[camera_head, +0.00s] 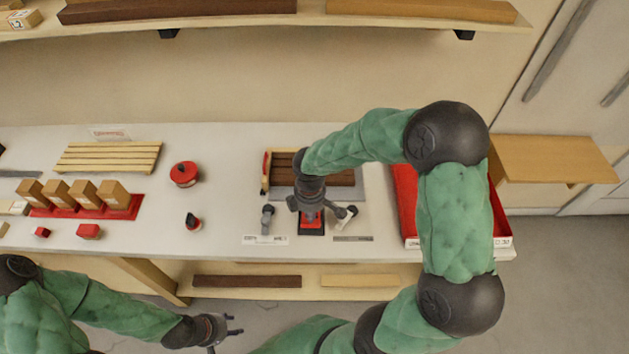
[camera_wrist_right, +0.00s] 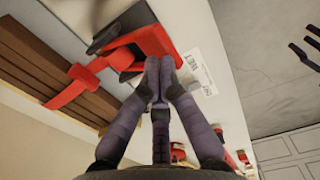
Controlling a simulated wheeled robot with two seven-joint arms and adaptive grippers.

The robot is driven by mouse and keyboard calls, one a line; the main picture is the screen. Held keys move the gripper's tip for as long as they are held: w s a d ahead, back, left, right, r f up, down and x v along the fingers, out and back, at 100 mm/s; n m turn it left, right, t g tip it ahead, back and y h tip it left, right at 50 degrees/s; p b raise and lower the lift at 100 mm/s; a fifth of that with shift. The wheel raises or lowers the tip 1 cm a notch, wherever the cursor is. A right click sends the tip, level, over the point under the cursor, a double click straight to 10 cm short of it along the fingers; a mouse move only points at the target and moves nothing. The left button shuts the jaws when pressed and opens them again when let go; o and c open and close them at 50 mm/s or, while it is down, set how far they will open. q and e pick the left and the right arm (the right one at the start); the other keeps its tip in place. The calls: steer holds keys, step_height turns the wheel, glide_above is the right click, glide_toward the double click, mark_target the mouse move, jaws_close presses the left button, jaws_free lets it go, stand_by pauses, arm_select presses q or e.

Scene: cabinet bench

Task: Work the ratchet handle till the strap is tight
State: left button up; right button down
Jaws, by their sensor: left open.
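The red and black ratchet (camera_head: 311,226) stands at the bench's front edge, below the bundle of brown wooden slats (camera_head: 340,177). In the right wrist view its red handle (camera_wrist_right: 152,40) shows just beyond my fingertips, and a red strap (camera_wrist_right: 80,86) lies across the brown slats. My right gripper (camera_head: 311,212) points down over the ratchet. Its fingertips (camera_wrist_right: 158,68) are together at the red part; whether they touch it I cannot tell. My left gripper (camera_head: 232,326) is open and empty, low in front of the bench, away from the ratchet.
A red tray (camera_head: 408,215) stands right of the ratchet, partly hidden by my right arm. Small cardboard boxes (camera_head: 84,192), a red round container (camera_head: 184,174) and a pale slatted stack (camera_head: 108,157) stand to the left.

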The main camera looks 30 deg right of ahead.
mark_target(311, 227)
steer(key=shift+s+a+f+b, duration=0.1)
steer(key=shift+s+f+b, duration=0.05)
steer(key=shift+f+b, duration=1)
steer(key=shift+s+a+f+b, duration=0.15)
steer(key=shift+f+b, duration=0.7)
steer(key=shift+f, duration=0.55)
steer(key=shift+s+f+b, duration=0.15)
steer(key=shift+f+b, duration=0.85)
steer(key=shift+f, duration=0.25)
steer(key=r+p, duration=0.4)
steer(key=r, duration=0.1)
steer(key=r+p, duration=0.2)
steer(key=shift+w+d+r+p, duration=0.25)
steer(key=shift+w+r+p, duration=0.05)
steer(key=shift+w+r, duration=0.1)
steer(key=shift+f, duration=0.1)
steer(key=shift+f, duration=0.15)
